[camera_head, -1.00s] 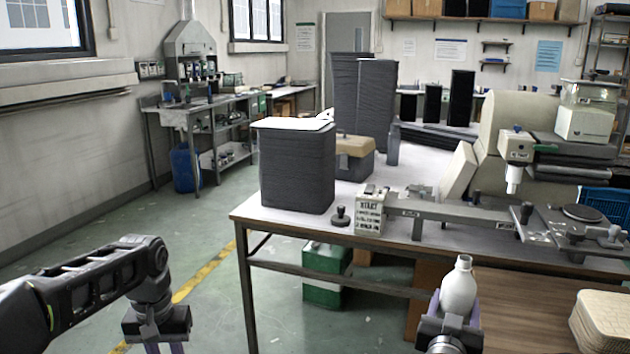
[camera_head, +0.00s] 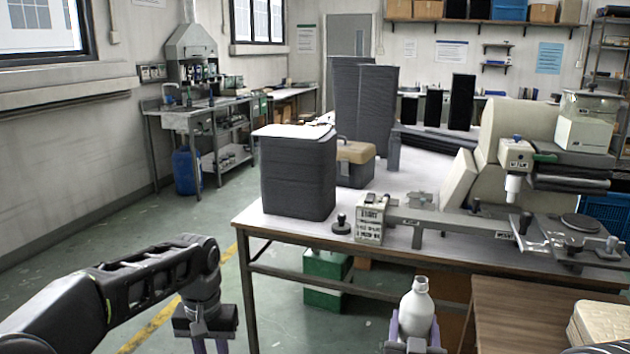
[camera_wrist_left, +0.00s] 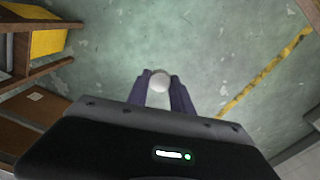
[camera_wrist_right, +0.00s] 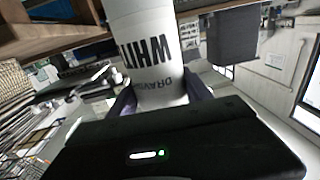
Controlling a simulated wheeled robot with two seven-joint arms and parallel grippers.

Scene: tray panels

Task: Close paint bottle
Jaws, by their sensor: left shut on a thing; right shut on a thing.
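A white paint bottle (camera_head: 416,306) with an open-looking neck stands upright in my right gripper (camera_head: 414,338) at the lower middle of the head view. The right wrist view shows the bottle (camera_wrist_right: 150,50) close up, with dark "WHIT" lettering, between the fingers of my right gripper (camera_wrist_right: 160,98). My left gripper (camera_head: 208,345) points down over the floor, left of the bottle and apart from it. In the left wrist view, a small round white cap (camera_wrist_left: 160,81) sits between the fingertips of my left gripper (camera_wrist_left: 160,90). The cap is not visible in the head view.
A work table (camera_head: 300,233) stands ahead, holding a dark stack (camera_head: 297,175) and a weighing device (camera_head: 450,220). A brown wooden table (camera_head: 530,315) is right of the bottle. Open floor lies between my two grippers.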

